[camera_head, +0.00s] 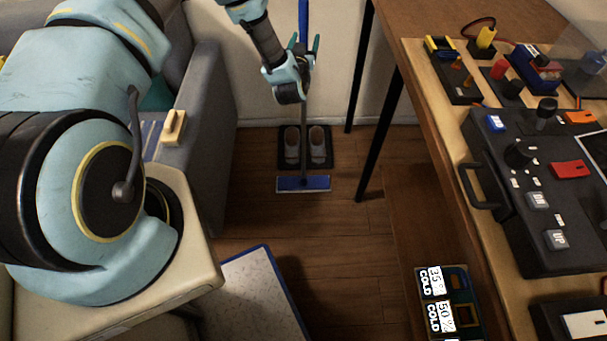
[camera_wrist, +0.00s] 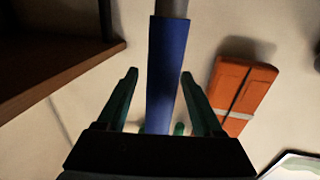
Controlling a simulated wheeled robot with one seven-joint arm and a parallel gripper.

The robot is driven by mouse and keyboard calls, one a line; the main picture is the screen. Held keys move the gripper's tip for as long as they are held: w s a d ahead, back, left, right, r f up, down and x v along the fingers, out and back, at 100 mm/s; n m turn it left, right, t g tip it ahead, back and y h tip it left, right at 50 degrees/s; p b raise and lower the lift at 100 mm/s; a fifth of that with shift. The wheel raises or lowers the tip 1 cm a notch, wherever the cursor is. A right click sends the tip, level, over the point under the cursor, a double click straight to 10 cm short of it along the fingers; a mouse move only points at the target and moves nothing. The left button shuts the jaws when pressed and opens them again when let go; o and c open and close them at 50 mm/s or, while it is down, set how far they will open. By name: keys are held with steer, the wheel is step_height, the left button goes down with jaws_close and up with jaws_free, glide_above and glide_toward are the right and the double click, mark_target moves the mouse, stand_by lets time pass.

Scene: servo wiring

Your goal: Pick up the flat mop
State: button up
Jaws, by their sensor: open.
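The flat mop stands upright against the back wall, with its blue flat head (camera_head: 303,184) on the wooden floor and a thin grey pole rising from it. Its blue handle grip (camera_head: 303,18) shows at the top of the head view. My gripper (camera_head: 304,42) is at the upper part of the mop, fingers pointing toward the wall. In the wrist view, my green fingers (camera_wrist: 158,74) are open, one on each side of the blue grip (camera_wrist: 165,75). I see gaps on both sides; the depth between fingers and grip is hard to tell.
A shoe mat (camera_head: 283,163) with a pair of slippers lies behind the mop head. A grey sofa (camera_head: 205,110) stands left, and a wooden table (camera_head: 425,130) with electrical panels stands right. An orange object (camera_wrist: 240,92) is right of the grip.

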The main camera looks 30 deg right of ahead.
steer(key=shift+c, duration=0.4)
jaws_close()
stand_by(0.4)
